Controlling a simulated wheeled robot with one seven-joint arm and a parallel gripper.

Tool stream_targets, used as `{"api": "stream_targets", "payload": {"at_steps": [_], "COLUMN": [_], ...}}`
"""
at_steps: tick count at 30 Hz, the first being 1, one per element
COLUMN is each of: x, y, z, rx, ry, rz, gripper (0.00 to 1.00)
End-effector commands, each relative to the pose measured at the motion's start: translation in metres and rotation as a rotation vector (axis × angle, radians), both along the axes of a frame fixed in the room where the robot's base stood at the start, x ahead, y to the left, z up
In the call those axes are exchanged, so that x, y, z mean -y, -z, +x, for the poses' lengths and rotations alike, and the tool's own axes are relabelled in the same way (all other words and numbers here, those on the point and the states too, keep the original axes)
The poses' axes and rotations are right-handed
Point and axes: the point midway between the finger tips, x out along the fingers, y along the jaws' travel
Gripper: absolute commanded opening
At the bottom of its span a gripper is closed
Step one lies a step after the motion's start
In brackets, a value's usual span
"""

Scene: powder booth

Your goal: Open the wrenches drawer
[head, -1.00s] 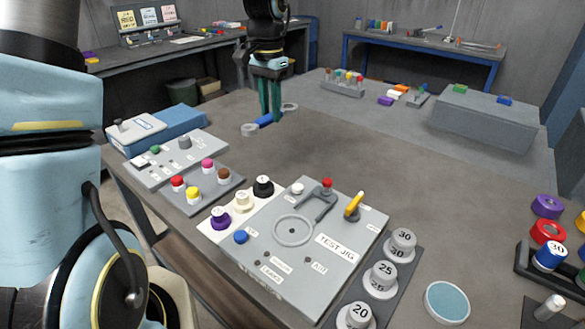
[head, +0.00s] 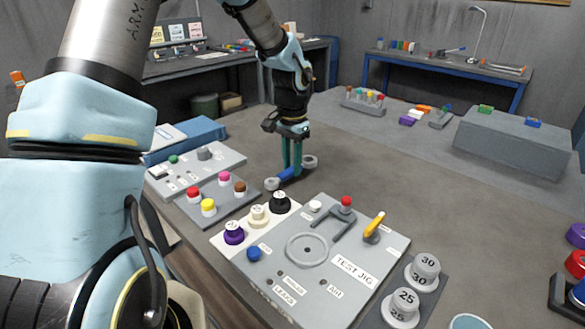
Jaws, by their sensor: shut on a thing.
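My gripper (head: 291,152), with green fingers, is in the middle of the head view, pointing down over the grey worktop. It is shut on a blue-handled tool with grey rounded ends (head: 288,174), which looks like a double-ended wrench. The tool lies across between the fingertips, low over the worktop behind the test jig. I cannot tell whether it touches the worktop. No drawer labelled for wrenches can be made out in this view.
The test jig board (head: 318,262) with its yellow lever is in front of the gripper. A panel with coloured knobs (head: 217,203) stands to the left and weights (head: 422,272) to the right. A grey block (head: 515,148) stands at the back right.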

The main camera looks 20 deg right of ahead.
Motion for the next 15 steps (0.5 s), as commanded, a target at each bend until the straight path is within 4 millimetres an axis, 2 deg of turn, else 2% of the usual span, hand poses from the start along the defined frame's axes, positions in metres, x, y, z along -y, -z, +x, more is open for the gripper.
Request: {"api": "stream_targets", "payload": {"at_steps": [4,15], "x": [0.0,0.0], "y": [0.018,0.024], "z": [-0.001,0.0], "rx": [-0.001,0.0], "ry": [0.002,0.001], "rz": [0.0,0.0], "gripper": [0.0,0.0]}}
